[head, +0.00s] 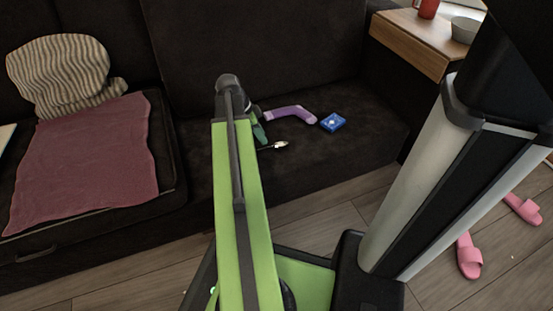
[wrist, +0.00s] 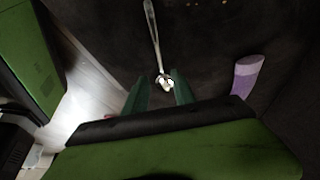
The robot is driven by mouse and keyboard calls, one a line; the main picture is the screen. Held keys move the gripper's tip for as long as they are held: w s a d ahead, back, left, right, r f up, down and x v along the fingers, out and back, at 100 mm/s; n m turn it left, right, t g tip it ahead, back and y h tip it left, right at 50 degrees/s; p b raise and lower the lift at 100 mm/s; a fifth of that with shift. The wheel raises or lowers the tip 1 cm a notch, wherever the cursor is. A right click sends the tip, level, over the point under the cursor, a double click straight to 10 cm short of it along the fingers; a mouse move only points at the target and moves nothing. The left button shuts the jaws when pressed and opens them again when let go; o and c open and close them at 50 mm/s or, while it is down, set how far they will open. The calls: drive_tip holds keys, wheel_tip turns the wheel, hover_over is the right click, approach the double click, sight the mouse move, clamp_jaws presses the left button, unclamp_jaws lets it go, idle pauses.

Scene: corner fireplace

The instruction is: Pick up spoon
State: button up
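A silver spoon (head: 279,145) lies on the dark sofa seat, just right of my gripper (head: 259,131) in the head view. In the wrist view the spoon (wrist: 153,32) runs from the top edge down toward my gripper (wrist: 160,77). Its shiny wider end appears between the two green fingertips, with its long thin part pointing away. The fingers are apart, with a gap on both sides of the spoon. Whether the tips are level with it or above it I cannot tell. My arm hides part of the sofa in the head view.
A pink cloth (head: 85,165) and striped cushion (head: 62,75) are left. Pink slippers (head: 468,256) lie on the floor.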

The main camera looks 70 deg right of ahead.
sight(269, 146)
drive_tip(key=shift+s+d+f, duration=0.1)
drive_tip(key=shift+s+f, duration=0.05)
drive_tip(key=shift+f, duration=0.2)
drive_tip(key=b+x, duration=0.5)
drive_tip(key=shift+f, duration=0.25)
drive_tip(key=shift+r, duration=0.2)
clamp_jaws()
